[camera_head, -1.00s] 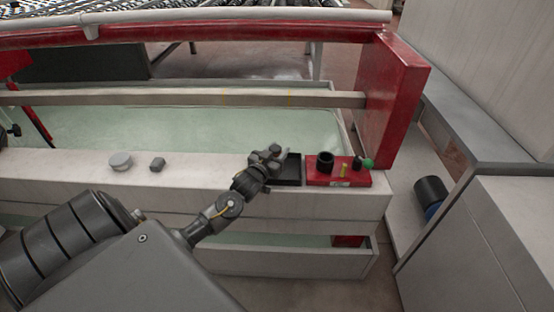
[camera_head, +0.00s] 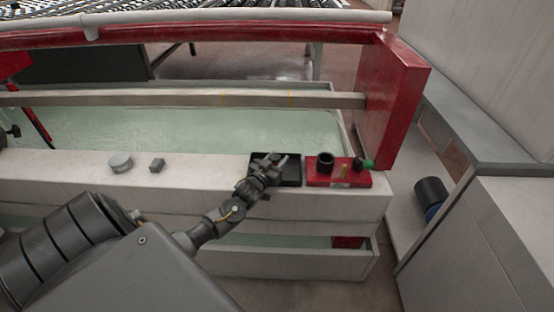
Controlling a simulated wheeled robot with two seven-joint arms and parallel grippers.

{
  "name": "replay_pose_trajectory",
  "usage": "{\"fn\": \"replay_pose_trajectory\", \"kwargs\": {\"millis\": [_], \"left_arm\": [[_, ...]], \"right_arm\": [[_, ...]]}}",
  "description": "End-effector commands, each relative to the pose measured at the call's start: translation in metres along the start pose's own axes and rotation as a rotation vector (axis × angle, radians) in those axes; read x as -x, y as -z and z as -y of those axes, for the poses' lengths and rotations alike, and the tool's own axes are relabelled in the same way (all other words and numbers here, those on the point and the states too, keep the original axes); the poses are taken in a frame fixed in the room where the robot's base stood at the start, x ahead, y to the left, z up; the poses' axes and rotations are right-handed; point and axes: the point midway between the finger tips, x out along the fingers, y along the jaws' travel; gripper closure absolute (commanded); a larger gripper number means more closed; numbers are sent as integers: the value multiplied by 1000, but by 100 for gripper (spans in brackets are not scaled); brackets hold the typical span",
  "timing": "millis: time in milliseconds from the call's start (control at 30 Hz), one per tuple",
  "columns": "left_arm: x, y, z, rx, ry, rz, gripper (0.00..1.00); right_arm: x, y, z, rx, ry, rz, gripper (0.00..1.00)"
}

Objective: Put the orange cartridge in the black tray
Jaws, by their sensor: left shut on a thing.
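The black tray (camera_head: 291,181) lies on the pale ledge, just left of a red block. My left gripper (camera_head: 274,159) is over the tray and covers part of its left side. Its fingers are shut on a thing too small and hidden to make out. I see no orange cartridge in the open; whether it is the thing in the fingers I cannot tell. The gripper's height above the tray floor is unclear. My right gripper is not in view.
The red block (camera_head: 318,179) holds a black cup (camera_head: 325,160), a small yellow piece and a green-ended knob (camera_head: 368,163). A grey round piece (camera_head: 120,162) and a small dark block (camera_head: 157,165) stand further left on the ledge. A basin of greenish water (camera_head: 200,125) lies behind.

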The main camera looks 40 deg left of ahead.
Motion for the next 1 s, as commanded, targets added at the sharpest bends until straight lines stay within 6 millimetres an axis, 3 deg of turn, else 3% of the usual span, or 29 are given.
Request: {"fn": "replay_pose_trajectory", "kwargs": {"millis": [33,200,567,1000], "left_arm": [[0,-1,0,0,0,0,58],[0,0,0,0,0,0,39],[3,2,0,0,0,1,39],[89,1,0,1,-1,2,39]], "right_arm": [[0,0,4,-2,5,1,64],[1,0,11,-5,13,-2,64],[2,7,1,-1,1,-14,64],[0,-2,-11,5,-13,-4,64]]}}
